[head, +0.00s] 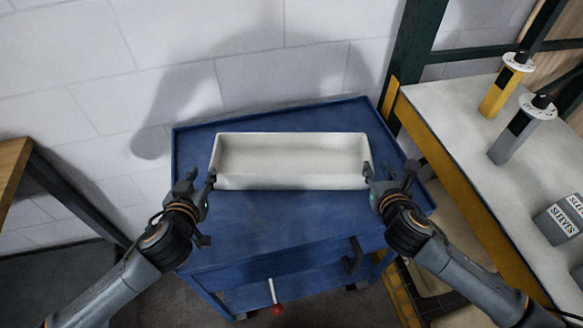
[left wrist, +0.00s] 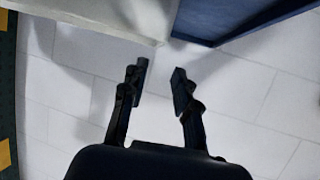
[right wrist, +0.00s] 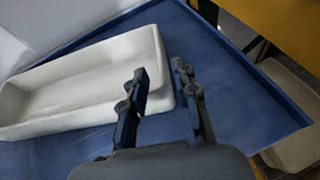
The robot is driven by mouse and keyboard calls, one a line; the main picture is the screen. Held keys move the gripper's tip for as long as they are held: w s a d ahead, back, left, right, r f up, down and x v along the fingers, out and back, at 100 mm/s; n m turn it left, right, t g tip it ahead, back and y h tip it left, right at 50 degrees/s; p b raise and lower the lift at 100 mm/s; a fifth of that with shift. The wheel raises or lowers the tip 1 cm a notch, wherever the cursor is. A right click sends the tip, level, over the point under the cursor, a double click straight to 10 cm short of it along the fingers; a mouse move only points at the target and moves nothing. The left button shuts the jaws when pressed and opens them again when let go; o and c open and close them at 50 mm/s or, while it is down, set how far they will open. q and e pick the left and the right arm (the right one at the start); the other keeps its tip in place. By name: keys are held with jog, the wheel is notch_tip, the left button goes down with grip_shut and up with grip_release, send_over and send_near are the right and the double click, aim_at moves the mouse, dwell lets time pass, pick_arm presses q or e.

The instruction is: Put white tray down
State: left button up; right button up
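The white tray (head: 292,182) is a long, shallow, empty box. It lies level on the blue cart top (head: 275,215), lengthwise across it, and appears to rest on it. My left gripper (head: 201,178) is beside the tray's left end, open, with nothing visible between its fingers; the left wrist view shows the tray (left wrist: 95,12) at its upper edge. My right gripper (head: 388,172) is at the tray's right end, open. In the right wrist view, its fingers (right wrist: 160,80) stand on either side of the tray's end wall (right wrist: 157,60), with gaps visible; contact is unclear.
The blue cart has a raised rim and free room in front of the tray. A white wall stands behind. A workbench (head: 450,130) on the right carries a yellow post (head: 502,88), a grey post (head: 515,135) and a grey box (head: 558,222). A wooden table (head: 12,165) is at left.

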jog(key=v, duration=0.3)
jog(key=shift+s+r, duration=0.1)
jog(key=shift+s, duration=0.15)
dwell(0.4)
